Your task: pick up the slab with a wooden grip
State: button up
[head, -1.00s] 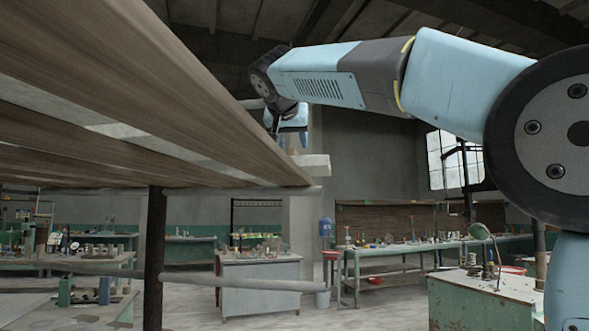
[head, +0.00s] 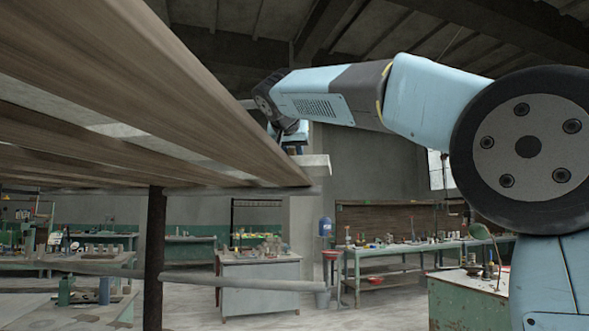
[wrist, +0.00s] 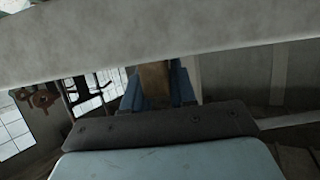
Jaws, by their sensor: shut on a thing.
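The pale grey slab (head: 316,164) shows past the end of the wooden shelf boards in the head view, sticking out beyond their edge. In the wrist view the slab (wrist: 160,40) runs across the top of the picture. Its wooden grip (wrist: 154,80) stands between my blue fingers. My gripper (head: 296,149) is low over the slab in the head view, and in the wrist view my gripper (wrist: 157,88) is shut on the wooden grip. The boards hide the slab's left part. I cannot tell whether it rests on the shelf.
The wooden shelf boards (head: 170,95) fill the upper left, close to my camera, on a dark post (head: 154,255) with pale rails. A grey cabinet (head: 260,285) and a green workbench (head: 400,252) stand behind. A green cabinet with a lamp is at the right.

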grip_shut()
jog(key=shift+r, duration=0.1)
dwell(0.8)
